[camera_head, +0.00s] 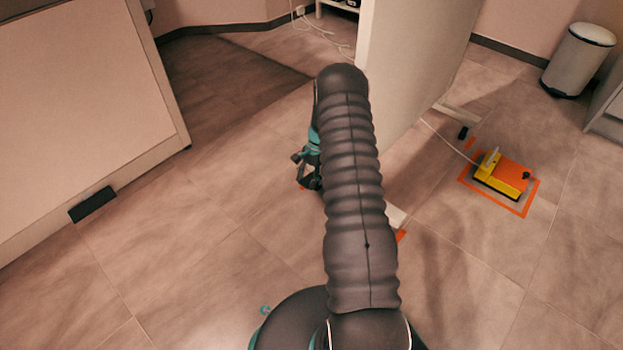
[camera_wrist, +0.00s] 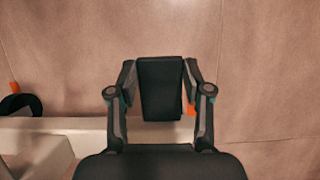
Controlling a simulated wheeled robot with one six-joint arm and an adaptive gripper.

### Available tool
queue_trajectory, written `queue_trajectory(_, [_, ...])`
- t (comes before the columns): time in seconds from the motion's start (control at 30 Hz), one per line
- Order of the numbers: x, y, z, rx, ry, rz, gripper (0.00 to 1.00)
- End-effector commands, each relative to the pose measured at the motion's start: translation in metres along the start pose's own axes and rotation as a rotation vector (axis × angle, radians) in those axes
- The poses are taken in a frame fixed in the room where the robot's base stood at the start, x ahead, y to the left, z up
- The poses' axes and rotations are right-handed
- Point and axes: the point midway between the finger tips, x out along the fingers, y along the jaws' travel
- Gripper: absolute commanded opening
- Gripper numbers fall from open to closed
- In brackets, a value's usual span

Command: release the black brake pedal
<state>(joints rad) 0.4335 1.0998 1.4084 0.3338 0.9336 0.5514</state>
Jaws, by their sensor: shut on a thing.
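The black brake pedal (camera_wrist: 162,96) appears as a dark, flat slab between my fingers in the wrist view. My gripper (camera_wrist: 160,78) is shut on it, with one finger on each side. A white beam passes behind the slab, but the join between them is hidden. In the head view my gripper (camera_head: 308,166) is low near the floor, partly hidden behind my arm, and the slab it holds cannot be made out there.
A white panel (camera_head: 415,70) stands right of my arm, with a white foot (camera_head: 397,216). An orange and yellow pedal unit (camera_head: 503,178) lies on the floor within orange tape. A black block (camera_head: 92,205) sits at the left panel's lower edge. Floor between is clear.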

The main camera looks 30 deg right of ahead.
Motion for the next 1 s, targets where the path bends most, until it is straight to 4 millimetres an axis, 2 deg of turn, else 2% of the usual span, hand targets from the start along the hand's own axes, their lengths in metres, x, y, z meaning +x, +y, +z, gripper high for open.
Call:
queue_trajectory(0.23, [0.001, 0.001, 0.000, 0.001, -0.001, 0.002, 0.00])
queue_trajectory(0.27, [0.001, 0.001, 0.000, 0.001, -0.001, 0.002, 0.54])
queue_trajectory(0.33, [0.001, 0.000, 0.001, 0.001, -0.001, 0.002, 0.72])
queue_trajectory(0.37, [0.001, 0.000, 0.001, 0.000, -0.001, 0.002, 0.75])
queue_trajectory(0.73, [-0.003, -0.002, 0.004, -0.003, 0.001, 0.001, 0.75])
queue_trajectory(0.87, [-0.017, -0.003, 0.009, -0.003, 0.002, 0.000, 0.75])
queue_trajectory(1.0, [-0.041, -0.002, 0.018, -0.003, 0.003, -0.001, 0.75])
